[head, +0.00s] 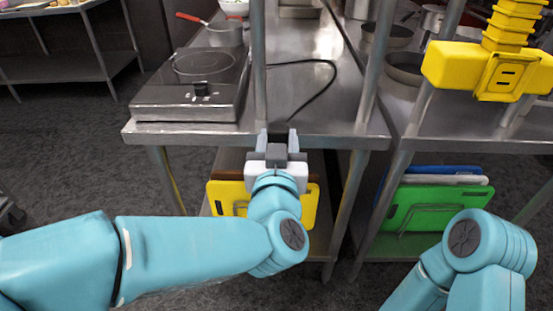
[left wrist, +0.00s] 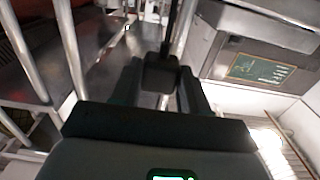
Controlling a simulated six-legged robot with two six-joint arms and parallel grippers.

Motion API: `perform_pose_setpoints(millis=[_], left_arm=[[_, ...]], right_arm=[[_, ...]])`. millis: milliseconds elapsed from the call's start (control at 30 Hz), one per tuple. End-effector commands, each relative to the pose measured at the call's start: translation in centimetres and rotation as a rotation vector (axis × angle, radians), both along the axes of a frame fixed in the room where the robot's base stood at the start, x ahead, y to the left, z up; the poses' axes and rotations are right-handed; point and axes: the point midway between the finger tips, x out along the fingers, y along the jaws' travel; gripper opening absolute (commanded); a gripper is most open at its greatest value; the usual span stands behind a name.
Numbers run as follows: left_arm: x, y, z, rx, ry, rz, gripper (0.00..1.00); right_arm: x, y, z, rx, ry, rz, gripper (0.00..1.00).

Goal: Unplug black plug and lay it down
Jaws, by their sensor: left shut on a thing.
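My left gripper (head: 277,148) is shut on the black plug (head: 278,130), at the front edge of the steel table. The plug's dark body shows between the fingers; its prongs cannot be made out. The left wrist view shows the plug (left wrist: 160,72) between the two fingers, with its cord running up. The black cord (head: 334,75) curves over the tabletop from the hot plate side to the plug. A yellow socket box (head: 440,68) hangs at the upper right, apart from the plug, its visible slots empty. My right gripper is out of view; only part of that arm shows.
A hot plate (head: 148,98) stands on the table's left, with a pot (head: 226,36) behind it. The tabletop (head: 320,108) right of it is mostly clear. Steel posts rise from the table. Yellow (head: 312,205) and green (head: 405,212) boards stand on lower shelves.

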Motion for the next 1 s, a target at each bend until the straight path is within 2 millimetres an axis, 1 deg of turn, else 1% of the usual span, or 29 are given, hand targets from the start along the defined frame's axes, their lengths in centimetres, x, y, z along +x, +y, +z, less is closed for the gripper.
perform_pose_setpoints(millis=[167, 600, 1000], left_arm=[[1.0, -0.1, -0.3, 0.0, 0.0, 0.0, 0.0], [5.8, 0.2, -2.1, 0.0, 0.001, 0.004, 0.0], [10.0, 0.1, -3.5, -0.001, 0.001, 0.003, 0.0]], right_arm=[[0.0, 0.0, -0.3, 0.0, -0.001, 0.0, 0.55], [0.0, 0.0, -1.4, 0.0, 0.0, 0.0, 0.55], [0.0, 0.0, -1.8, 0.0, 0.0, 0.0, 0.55]])
